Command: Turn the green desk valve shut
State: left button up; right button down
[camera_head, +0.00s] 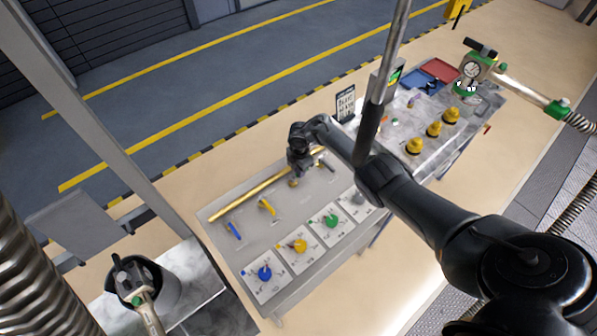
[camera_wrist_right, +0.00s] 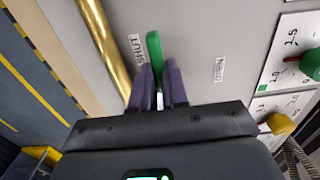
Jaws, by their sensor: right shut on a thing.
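The green valve handle (camera_wrist_right: 154,48) shows in the right wrist view as a narrow green bar above the grey desk panel (camera_wrist_right: 195,30). My right gripper (camera_wrist_right: 160,88) is shut on it, with one purple finger on each side. The handle's far end sticks out past the fingertips. A label reading SHUT (camera_wrist_right: 136,50) is just left of the handle. Another label (camera_wrist_right: 219,69), hard to read, lies to the right. In the head view my right gripper (camera_head: 293,172) is down at the panel and hides the green handle. My left gripper is not in view.
A brass pipe (camera_head: 240,196) runs along the panel's far edge. Blue (camera_head: 234,231) and yellow (camera_head: 266,207) valve handles stand left of my gripper. Blue (camera_head: 264,274), yellow (camera_head: 299,246) and green (camera_head: 331,221) dials line the near edge. A black sign (camera_head: 345,104) stands behind.

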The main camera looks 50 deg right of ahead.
dwell(0.4)
jog(key=c, duration=1.1)
grip_release()
jog(key=shift+c, duration=0.2)
jog(key=shift+r, duration=0.4)
notch_tip(320, 180, up, 4)
jog(key=shift+f+p, duration=0.1)
jog(key=shift+p, duration=0.7)
jog(key=s+d+r+p, duration=0.3)
jog(key=s+r+p, duration=0.3)
jog(key=s, duration=0.5)
jog(key=shift+d+r+p, duration=0.2)
jog(key=shift+d+p, duration=0.2)
jog(key=shift+p, duration=0.6)
